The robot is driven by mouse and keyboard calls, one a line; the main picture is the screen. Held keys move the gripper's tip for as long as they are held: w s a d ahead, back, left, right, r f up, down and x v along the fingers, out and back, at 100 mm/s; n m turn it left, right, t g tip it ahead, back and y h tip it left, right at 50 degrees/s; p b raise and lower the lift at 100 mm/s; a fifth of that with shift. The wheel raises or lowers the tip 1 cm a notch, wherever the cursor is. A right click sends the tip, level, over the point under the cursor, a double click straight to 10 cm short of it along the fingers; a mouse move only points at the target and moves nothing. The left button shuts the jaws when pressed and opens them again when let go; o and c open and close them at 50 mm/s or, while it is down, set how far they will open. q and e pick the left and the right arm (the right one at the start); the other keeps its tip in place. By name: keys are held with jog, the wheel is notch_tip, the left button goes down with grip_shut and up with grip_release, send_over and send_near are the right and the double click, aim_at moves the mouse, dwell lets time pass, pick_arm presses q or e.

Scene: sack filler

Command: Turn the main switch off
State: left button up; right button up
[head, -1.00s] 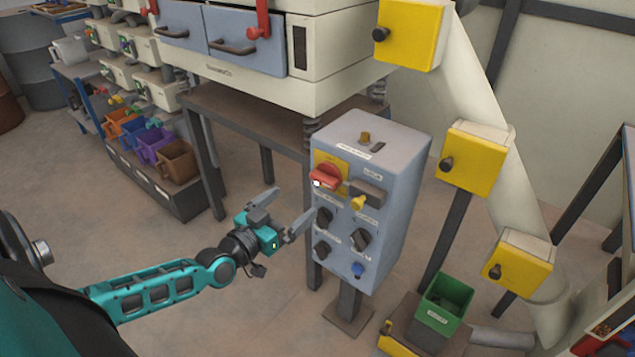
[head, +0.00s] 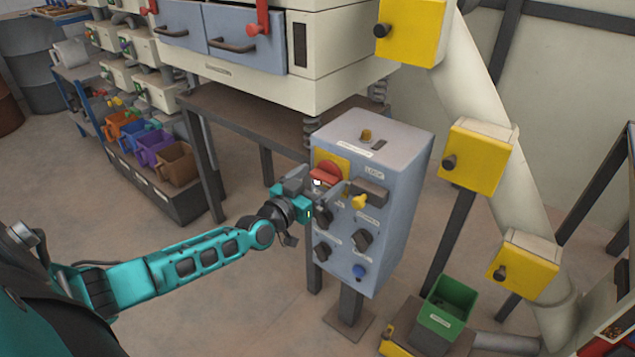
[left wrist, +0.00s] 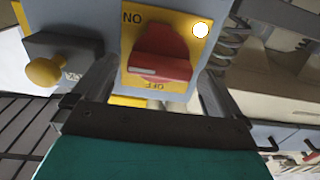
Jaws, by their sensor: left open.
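The main switch is a red rotary knob (head: 325,173) on a yellow plate on the upper front of the blue-grey control box (head: 395,190). In the left wrist view the knob (left wrist: 160,52) appears upside down, with ON and OFF lettering on its yellow plate (left wrist: 190,80). A white line marks the knob's left end, near the ON side. My left gripper (head: 316,184) is open in front of the knob. In the wrist view its fingers stand either side of the knob; I cannot tell whether they touch it. My right gripper is not in view.
Black knobs (head: 362,239) and a blue button (head: 359,272) are lower on the box. A green bin (head: 446,310) stands at lower right. Open floor lies left of the box.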

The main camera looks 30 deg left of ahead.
pick_arm(q)
jog(key=shift+c, duration=0.5)
jog(key=c, duration=0.9)
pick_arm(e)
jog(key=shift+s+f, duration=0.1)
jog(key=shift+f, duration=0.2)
